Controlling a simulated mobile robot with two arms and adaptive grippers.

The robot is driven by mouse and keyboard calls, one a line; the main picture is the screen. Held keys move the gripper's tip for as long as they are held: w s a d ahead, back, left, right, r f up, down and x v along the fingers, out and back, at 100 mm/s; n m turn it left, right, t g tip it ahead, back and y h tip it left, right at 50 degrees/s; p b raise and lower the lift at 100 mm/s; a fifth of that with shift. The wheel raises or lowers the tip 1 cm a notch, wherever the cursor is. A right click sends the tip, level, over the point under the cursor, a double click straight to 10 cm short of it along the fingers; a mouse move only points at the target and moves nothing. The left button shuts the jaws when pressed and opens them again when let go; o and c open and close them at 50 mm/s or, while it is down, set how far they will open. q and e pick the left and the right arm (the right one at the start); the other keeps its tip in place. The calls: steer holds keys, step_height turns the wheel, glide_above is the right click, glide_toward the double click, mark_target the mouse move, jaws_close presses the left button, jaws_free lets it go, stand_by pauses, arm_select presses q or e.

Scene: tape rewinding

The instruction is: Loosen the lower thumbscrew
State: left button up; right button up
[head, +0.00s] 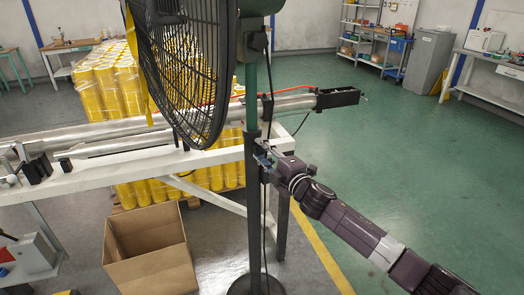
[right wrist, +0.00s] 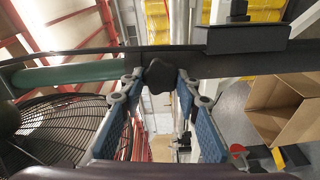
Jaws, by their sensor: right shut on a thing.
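A tall black fan (head: 180,70) stands on a pole with a green upper tube (head: 251,95) and a darker lower tube (head: 254,215). The lower thumbscrew (right wrist: 160,75), a black lobed knob, sits on the pole where green meets dark in the right wrist view. My right gripper (head: 263,156) reaches the pole from the right. In the right wrist view its blue-padded fingers (right wrist: 160,82) lie on both sides of the knob and are shut on it. In the head view the knob is too small and covered to make out. My left gripper is not in view.
A white bench (head: 95,178) with metal tubes runs behind the pole. An open cardboard box (head: 150,265) stands on the floor at the lower left. Yellow rolls (head: 105,85) are stacked behind the bench. A black cable hangs along the pole. The green floor at right is clear.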

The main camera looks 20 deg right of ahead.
steer(key=shift+n, duration=0.3)
stand_by(0.4)
steer(key=o, duration=1.2)
steer(key=shift+c, duration=0.2)
steer(key=shift+s+f, duration=0.1)
steer(key=v, duration=1.2)
steer(key=shift+f, duration=0.1)
